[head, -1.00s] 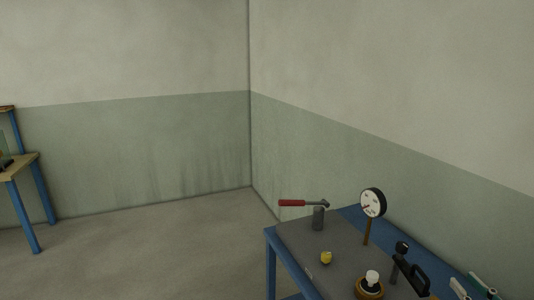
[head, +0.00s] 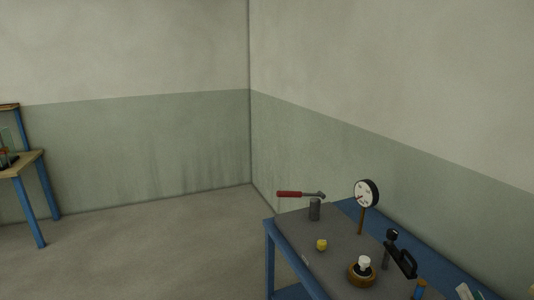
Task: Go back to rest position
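My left gripper is not in view.
Open floor (head: 150,250) lies left.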

